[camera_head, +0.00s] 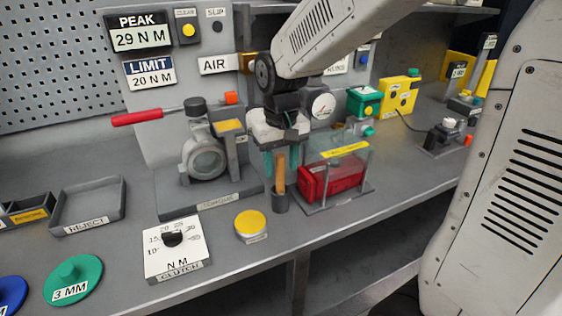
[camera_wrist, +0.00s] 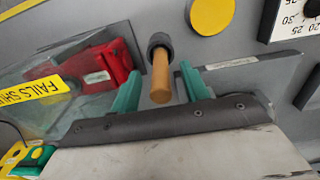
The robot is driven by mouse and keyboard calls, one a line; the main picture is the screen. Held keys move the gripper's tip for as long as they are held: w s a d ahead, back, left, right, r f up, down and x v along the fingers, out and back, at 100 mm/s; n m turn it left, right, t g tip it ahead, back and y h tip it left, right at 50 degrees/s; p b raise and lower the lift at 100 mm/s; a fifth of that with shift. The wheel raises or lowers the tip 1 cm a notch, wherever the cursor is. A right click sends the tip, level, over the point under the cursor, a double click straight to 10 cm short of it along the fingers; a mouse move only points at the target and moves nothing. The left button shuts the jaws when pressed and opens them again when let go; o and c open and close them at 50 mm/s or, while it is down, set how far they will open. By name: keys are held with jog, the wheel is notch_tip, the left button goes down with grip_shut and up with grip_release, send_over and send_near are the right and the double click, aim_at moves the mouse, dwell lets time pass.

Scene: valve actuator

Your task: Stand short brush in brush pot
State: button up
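The short brush shows as a plain wooden handle (camera_wrist: 161,80), standing nearly upright in the head view (camera_head: 279,172). Its lower end goes into the small dark brush pot (camera_head: 281,203), which stands near the bench's front edge; the pot also shows in the wrist view (camera_wrist: 159,42). The brush's other end is hidden inside the pot. My gripper (camera_head: 280,160) is above the pot, pointing down. In the wrist view its green fingers (camera_wrist: 160,72) are spread on either side of the handle, with a gap visible on both sides. It holds nothing.
A red block in a clear guard (camera_head: 331,180) stands close to the right of the pot. The torque rig (camera_head: 205,158) is close on the left. A yellow button (camera_head: 250,224) and clutch dial plate (camera_head: 175,248) lie in front. A reject tray (camera_head: 88,204) is farther left.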

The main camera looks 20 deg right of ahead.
notch_tip(320, 180, up, 8)
jog(key=shift+f, duration=0.1)
dwell(0.4)
dwell(0.8)
jog(key=shift+s+f, duration=0.2)
jog(key=shift+s, duration=0.1)
jog(key=s+d+t, duration=0.1)
jog(key=s+d, duration=0.2)
jog(key=s, duration=1.8)
jog(key=shift+f, duration=0.1)
